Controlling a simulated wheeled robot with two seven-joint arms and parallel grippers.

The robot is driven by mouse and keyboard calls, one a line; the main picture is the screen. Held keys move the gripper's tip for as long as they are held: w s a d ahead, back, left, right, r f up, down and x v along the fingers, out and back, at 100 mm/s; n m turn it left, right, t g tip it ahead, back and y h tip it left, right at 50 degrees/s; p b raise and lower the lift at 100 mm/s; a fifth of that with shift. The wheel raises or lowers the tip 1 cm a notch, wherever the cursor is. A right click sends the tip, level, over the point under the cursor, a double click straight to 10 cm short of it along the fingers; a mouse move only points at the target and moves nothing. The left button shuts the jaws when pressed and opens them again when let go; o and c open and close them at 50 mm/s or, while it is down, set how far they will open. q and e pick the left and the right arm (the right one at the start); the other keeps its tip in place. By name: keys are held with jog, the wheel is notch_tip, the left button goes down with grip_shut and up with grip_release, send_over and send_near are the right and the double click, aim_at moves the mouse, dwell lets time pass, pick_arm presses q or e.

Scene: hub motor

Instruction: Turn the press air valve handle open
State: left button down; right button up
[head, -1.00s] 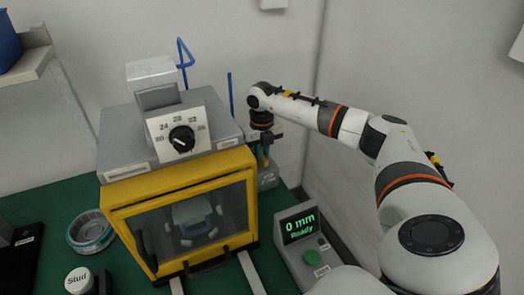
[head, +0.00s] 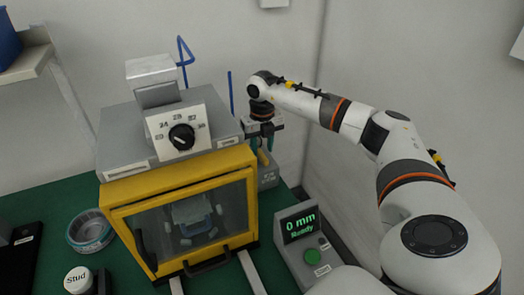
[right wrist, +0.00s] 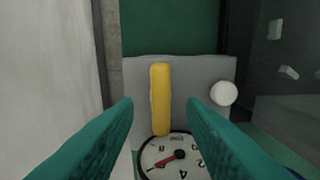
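The yellow valve handle (right wrist: 160,98) stands out as a straight bar on a grey block (right wrist: 210,70), above a round pressure gauge (right wrist: 176,158) with a red needle. In the head view the handle (head: 263,158) shows just beneath my right gripper (head: 262,150), at the right side of the press. In the right wrist view my right gripper (right wrist: 160,110) is open, with a teal finger on each side of the handle and a gap on both sides. The handle looks nearer the left finger. My left gripper is not in view.
The press (head: 180,205) with its yellow-framed window and dial (head: 182,137) stands left of the gripper. A display box (head: 300,240) reads "0 mm Ready" in front. A white round knob (right wrist: 223,93) is right of the handle. The wall is close behind.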

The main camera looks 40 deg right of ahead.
aim_at(262, 154)
notch_tip(262, 154, up, 10)
jog(key=b, duration=0.1)
jog(key=shift+f, duration=0.15)
dwell(0.5)
